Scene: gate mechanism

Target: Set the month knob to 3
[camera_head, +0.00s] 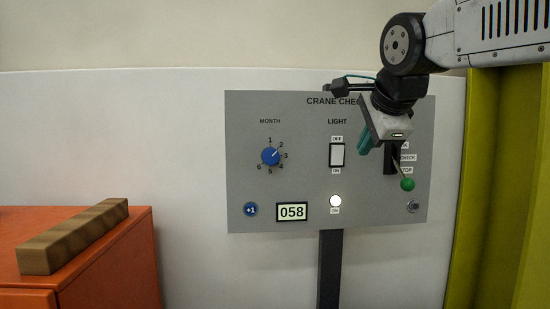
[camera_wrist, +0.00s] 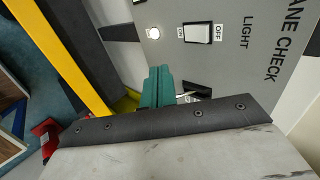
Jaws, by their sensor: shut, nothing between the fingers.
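The month knob (camera_head: 270,156) is a small blue dial at the upper left of the grey panel, ringed by the numbers 1 to 6. Its white mark points up and to the right, toward the 2. My gripper (camera_head: 364,140) is in front of the panel's right part, between the light switch and the lever, well to the right of the knob. Its teal fingers (camera_wrist: 157,87) are shut with nothing held in the wrist view. The knob is not in the wrist view.
An orange cabinet (camera_head: 130,260) bears a wooden bar (camera_head: 75,238). The space before the knob is clear.

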